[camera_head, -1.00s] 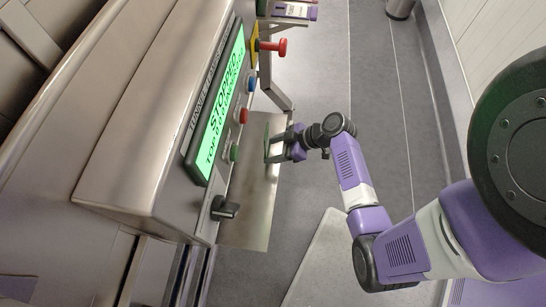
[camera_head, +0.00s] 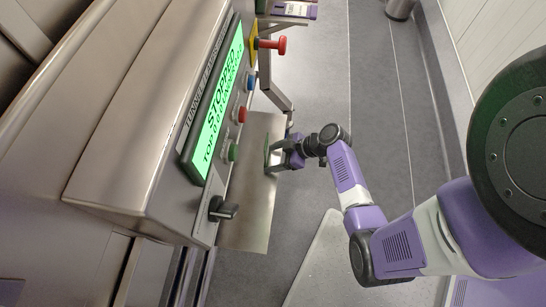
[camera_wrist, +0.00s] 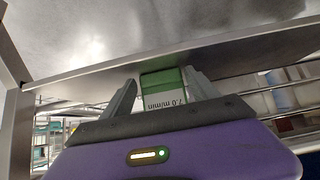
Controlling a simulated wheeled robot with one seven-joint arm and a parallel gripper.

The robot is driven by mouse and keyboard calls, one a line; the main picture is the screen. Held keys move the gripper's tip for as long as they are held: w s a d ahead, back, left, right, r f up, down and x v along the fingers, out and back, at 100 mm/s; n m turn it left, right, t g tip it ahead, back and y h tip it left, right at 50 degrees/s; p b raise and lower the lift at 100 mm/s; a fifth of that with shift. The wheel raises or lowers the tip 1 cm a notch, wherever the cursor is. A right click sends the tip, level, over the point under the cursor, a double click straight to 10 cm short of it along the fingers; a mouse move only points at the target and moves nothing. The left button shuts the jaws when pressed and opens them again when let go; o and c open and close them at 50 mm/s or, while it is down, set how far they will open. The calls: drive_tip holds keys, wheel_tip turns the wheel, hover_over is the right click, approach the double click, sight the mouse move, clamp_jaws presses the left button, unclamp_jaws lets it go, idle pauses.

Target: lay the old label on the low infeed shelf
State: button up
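The low infeed shelf (camera_head: 250,215) is a bare metal plate below the control panel in the head view. My gripper (camera_head: 272,155) is at the shelf's right edge. The old label (camera_wrist: 163,92) is a green and white card with "7.0 m/min" upside down in the wrist view. It sits between my two fingers (camera_wrist: 160,82), which close on its side edges. In the head view the label (camera_head: 266,152) shows as a thin green strip at the fingertips. In the wrist view the plate (camera_wrist: 230,52) is close beyond the label; I cannot tell whether they touch.
The steel housing (camera_head: 130,130) carries a green "STOPPED" display (camera_head: 217,110), several buttons, a red knob (camera_head: 271,45) and a black handle (camera_head: 223,208). A metal bracket (camera_head: 277,92) stands above the shelf in the picture. Grey floor (camera_head: 315,100) lies open to the right.

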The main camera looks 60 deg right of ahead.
drive_tip(key=shift+o, duration=0.4)
drive_tip(key=shift+r, duration=0.1)
drive_tip(key=shift+r, duration=0.2)
drive_tip(key=p+v, duration=0.1)
drive_tip(key=v, duration=1)
drive_tip(key=s+a+m+g+h, duration=0.1)
drive_tip(key=s+a+m+h, duration=0.15)
drive_tip(key=a, duration=0.25)
drive_tip(key=s+a+m+h, duration=0.1)
drive_tip(key=s+a+h, duration=0.15)
drive_tip(key=a, duration=0.25)
drive_tip(key=s+a+r+t, duration=0.1)
drive_tip(key=a+r, duration=0.3)
drive_tip(key=r, duration=0.4)
drive_tip(key=s+a+r+t+y, duration=0.1)
drive_tip(key=s+a+r+t, duration=0.1)
drive_tip(key=r, duration=0.7)
drive_tip(key=s+a+r+t, duration=0.1)
drive_tip(key=a+r+t, duration=0.3)
drive_tip(key=a+r, duration=0.2)
wheel_tip(320, 180, up, 3)
drive_tip(key=shift+s+f+y, duration=0.1)
drive_tip(key=shift+s+y, duration=0.2)
drive_tip(key=shift+y, duration=0.1)
drive_tip(key=shift+m, duration=0.25)
